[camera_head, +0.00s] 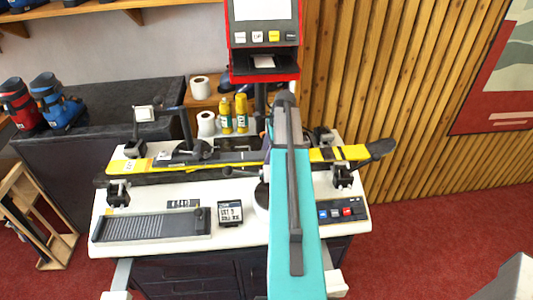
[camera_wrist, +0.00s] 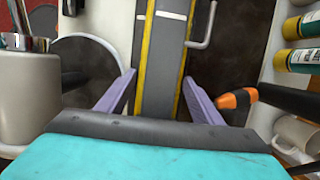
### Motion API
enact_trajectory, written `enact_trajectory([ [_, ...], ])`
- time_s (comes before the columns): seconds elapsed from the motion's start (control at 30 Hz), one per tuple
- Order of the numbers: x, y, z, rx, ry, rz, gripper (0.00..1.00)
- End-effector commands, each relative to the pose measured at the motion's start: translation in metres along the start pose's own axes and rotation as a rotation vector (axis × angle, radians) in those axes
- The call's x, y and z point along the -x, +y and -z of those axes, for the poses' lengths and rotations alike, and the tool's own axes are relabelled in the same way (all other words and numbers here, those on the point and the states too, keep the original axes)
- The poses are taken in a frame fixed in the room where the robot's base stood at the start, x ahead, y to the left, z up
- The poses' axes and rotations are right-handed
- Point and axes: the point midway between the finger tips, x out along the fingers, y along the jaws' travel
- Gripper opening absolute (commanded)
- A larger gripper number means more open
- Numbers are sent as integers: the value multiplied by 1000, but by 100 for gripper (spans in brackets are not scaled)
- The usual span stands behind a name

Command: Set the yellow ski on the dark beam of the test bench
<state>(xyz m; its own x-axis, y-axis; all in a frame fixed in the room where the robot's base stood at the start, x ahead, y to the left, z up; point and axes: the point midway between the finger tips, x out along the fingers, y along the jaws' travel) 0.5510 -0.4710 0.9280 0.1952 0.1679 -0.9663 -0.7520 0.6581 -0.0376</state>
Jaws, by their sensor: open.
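The yellow ski (camera_head: 350,153) with a dark middle lies lengthwise across the test bench (camera_head: 240,190), its dark upturned tip at the right. It appears to rest along the dark beam (camera_head: 180,174), which shows just under its front edge; the arm hides part of both. In the wrist view the ski (camera_wrist: 160,60) runs up the picture between the two purple fingers of my gripper (camera_wrist: 159,82). The fingers are spread, one on each side of the ski, with small gaps visible. In the head view my gripper is hidden behind the teal arm.
Black clamps (camera_head: 118,192) stand at the bench's front. An orange-and-black handle (camera_wrist: 236,99) is close beside the right finger. Yellow bottles (camera_head: 241,113) and paper rolls (camera_head: 206,124) stand behind. A red-framed screen unit (camera_head: 264,40) rises at the back. A grey ridged pad (camera_head: 150,226) lies front left.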

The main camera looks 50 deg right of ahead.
Motion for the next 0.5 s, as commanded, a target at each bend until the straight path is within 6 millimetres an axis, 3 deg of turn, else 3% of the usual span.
enact_trajectory([
  [0.03, -11, 10, 3, 0, 6, -30, 78],
  [0.07, -9, 10, 3, 0, 5, -30, 79],
  [0.5, 35, 3, -3, 3, 1, -12, 80],
])
